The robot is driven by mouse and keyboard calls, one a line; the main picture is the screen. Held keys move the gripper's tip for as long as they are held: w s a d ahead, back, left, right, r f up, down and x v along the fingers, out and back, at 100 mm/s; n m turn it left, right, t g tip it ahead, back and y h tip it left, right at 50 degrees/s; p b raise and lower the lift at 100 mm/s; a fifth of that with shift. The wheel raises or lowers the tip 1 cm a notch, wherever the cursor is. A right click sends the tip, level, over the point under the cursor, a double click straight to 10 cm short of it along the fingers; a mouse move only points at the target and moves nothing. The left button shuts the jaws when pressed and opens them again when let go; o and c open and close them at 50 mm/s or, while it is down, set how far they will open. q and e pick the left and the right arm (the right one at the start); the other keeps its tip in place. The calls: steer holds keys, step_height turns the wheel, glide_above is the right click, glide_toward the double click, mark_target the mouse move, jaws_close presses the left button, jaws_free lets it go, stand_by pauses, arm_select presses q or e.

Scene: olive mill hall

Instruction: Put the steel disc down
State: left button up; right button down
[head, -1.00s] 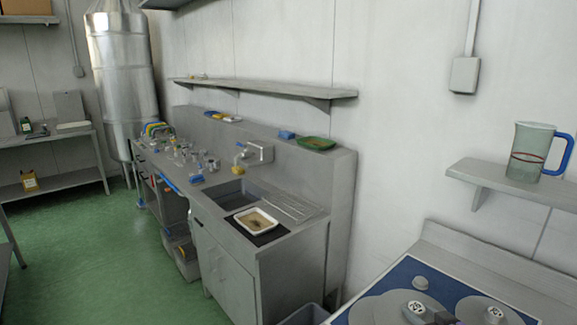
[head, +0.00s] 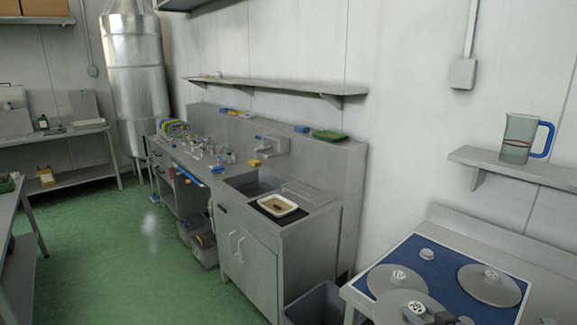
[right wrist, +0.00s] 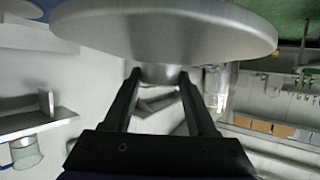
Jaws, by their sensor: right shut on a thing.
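The steel disc (head: 385,311) is at the bottom edge of the head view, partly cut off, in front of a blue panel (head: 445,273). In the right wrist view the disc (right wrist: 165,35) is large and its underside hub sits between my fingers. My right gripper (right wrist: 158,76) is shut on that hub; in the head view only a dark part of the gripper (head: 440,318) shows. I cannot tell whether the disc touches the surface beneath it. My left gripper is not in view.
Two similar grey discs, one at left (head: 392,277) and one at right (head: 488,287), lie on the blue panel near a small grey knob (head: 427,254). A jug (head: 518,138) stands on the wall shelf (head: 535,170) above. A grey bin (head: 316,305) stands left of the bench.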

steer(key=s+a+f+m+h, duration=0.1)
steer(key=s+a+f, duration=0.2)
steer(key=a+f, duration=1)
steer(key=shift+a+f+m+h, duration=0.3)
steer(key=shift+a+h, duration=0.1)
steer(key=shift+a, duration=0.7)
steer(key=shift+r, duration=0.1)
